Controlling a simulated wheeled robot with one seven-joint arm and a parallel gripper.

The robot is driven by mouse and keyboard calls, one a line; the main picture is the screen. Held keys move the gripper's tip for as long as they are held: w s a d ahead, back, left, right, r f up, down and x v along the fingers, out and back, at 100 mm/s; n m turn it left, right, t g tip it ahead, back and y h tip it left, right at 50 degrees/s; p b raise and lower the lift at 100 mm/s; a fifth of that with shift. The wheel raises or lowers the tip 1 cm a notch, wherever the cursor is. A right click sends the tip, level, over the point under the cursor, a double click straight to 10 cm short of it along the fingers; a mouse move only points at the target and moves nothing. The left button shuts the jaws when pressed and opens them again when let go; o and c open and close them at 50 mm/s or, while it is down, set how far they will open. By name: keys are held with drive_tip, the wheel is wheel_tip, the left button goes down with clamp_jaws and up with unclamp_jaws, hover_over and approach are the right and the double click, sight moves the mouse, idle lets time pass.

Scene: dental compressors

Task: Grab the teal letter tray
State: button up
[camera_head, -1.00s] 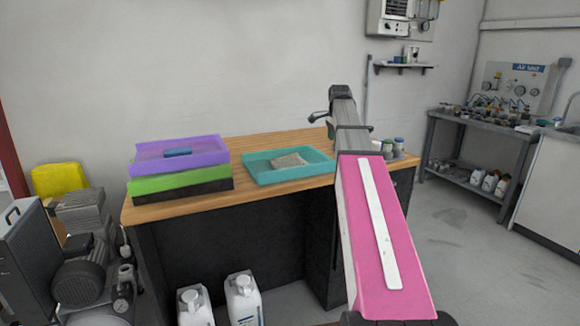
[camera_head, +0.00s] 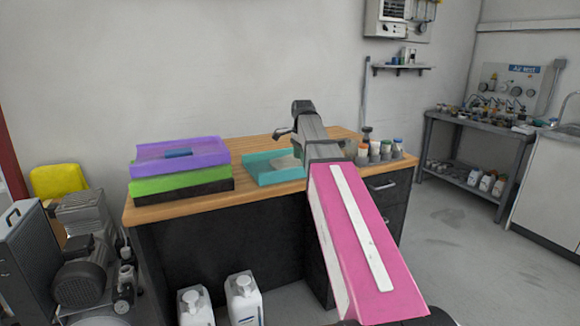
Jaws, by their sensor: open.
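The teal letter tray (camera_head: 262,176) lies flat on the wooden desk top, right of a stack of trays. A pale, greyish item (camera_head: 287,162) lies in it. My pink and grey arm covers the tray's right part. My gripper (camera_head: 281,134) is at the far end of the arm, above the back of the tray as seen here. It is open and small in view, with nothing seen between its fingers. I cannot tell how high it is above the tray.
A purple tray (camera_head: 190,157) holding a blue item tops a green tray (camera_head: 160,184) and a black one at left. Several small bottles (camera_head: 385,150) stand on the desk (camera_head: 240,192) right of my arm. White jugs (camera_head: 243,298) stand on the floor below.

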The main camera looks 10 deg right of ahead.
sight(302, 167)
drive_tip(key=shift+w+d+f, duration=0.1)
drive_tip(key=shift+w+f, duration=0.05)
drive_tip(key=shift+f, duration=1.25)
drive_tip(key=shift+w+d+f, duration=0.1)
drive_tip(key=shift+f, duration=1.3)
clamp_jaws()
